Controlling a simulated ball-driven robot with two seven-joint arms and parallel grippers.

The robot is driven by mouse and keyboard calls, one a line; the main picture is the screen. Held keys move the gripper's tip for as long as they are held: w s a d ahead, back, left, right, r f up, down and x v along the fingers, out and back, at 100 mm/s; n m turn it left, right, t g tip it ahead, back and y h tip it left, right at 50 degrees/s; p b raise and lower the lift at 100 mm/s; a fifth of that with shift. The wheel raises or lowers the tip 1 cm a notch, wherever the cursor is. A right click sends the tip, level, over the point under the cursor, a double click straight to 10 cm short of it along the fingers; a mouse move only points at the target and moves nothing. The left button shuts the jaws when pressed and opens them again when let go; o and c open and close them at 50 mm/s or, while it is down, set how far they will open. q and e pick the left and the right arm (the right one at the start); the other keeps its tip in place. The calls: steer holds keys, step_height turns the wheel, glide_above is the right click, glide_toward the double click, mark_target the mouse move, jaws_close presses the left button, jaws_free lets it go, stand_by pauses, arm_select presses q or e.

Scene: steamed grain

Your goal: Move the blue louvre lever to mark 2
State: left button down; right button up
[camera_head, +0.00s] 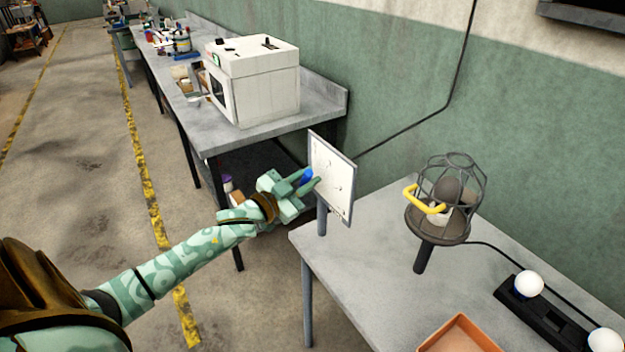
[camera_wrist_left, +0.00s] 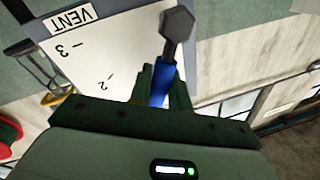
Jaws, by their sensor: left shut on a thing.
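The blue louvre lever (camera_head: 306,178) is at the white panel (camera_head: 330,170) that stands on a post at the table's left corner. My left gripper (camera_head: 304,182) is shut on the lever. In the left wrist view the blue lever (camera_wrist_left: 161,85) sits between the dark fingers (camera_wrist_left: 162,88), and a grey hexagonal end (camera_wrist_left: 177,24) shows above it. The panel (camera_wrist_left: 115,40) reads VENT, with marks 3 (camera_wrist_left: 66,50) and 2 (camera_wrist_left: 105,86) upside down. The lever lies to the right of mark 2 there. Other marks are not visible. My right gripper is not in view.
A caged lamp-like device (camera_head: 440,215) with a yellow handle stands right of the panel. An orange tray (camera_head: 458,335) and a black strip with white bulbs (camera_head: 540,312) are on the near table. A white oven-like box (camera_head: 255,85) sits on the bench behind.

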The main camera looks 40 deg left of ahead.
arm_select(q)
steer(key=shift+s+d+f+m, duration=0.15)
steer(key=shift+d+m, duration=0.1)
steer(key=shift+m, duration=0.35)
steer(key=shift+d+f+m, duration=0.15)
steer(key=shift+m, duration=0.25)
steer(key=m, duration=0.1)
steer(key=m+b, duration=0.1)
steer(key=d+f+m+h, duration=0.1)
steer(key=shift+s+f+t, duration=0.1)
steer(key=shift+s+t, duration=0.15)
steer(key=shift+t, duration=0.05)
steer(key=shift+d+f+m+b, duration=0.2)
steer(key=shift+m+b, duration=0.3)
steer(key=shift+m, duration=0.3)
steer(key=shift+s+f+m+h, duration=0.1)
steer(key=shift+m+h, duration=0.3)
steer(key=shift+m, duration=0.1)
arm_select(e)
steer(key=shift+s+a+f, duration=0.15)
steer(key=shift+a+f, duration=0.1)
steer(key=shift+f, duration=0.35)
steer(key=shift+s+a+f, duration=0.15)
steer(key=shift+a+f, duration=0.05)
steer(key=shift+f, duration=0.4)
arm_select(q)
steer(key=shift+d, duration=0.1)
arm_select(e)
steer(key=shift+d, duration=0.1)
